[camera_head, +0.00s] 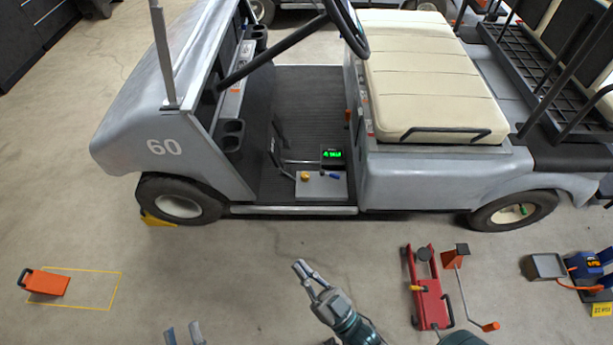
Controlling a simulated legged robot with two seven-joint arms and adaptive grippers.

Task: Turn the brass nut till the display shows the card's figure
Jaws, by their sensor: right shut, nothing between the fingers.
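A small black display (332,154) with green digits stands on the cart's floor; its figure is too small to read surely. A pale plate (321,186) in front of it carries a small yellow, brass-like knob (305,176), which may be the nut, and a small blue-handled item (335,176). A yellow card (601,309) with blurred dark lettering lies at the far right edge. My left gripper (183,333) shows only its two fingertips, apart, at the bottom edge. My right gripper (306,274) is shut and empty over the floor, well short of the plate.
The grey golf cart (440,165) stands across the middle, a yellow chock (158,220) at its front wheel. A red jack (428,290), an orange stand with a crank (456,258) and a blue device (587,264) are at right. An orange block (46,282) lies left. The floor between is clear.

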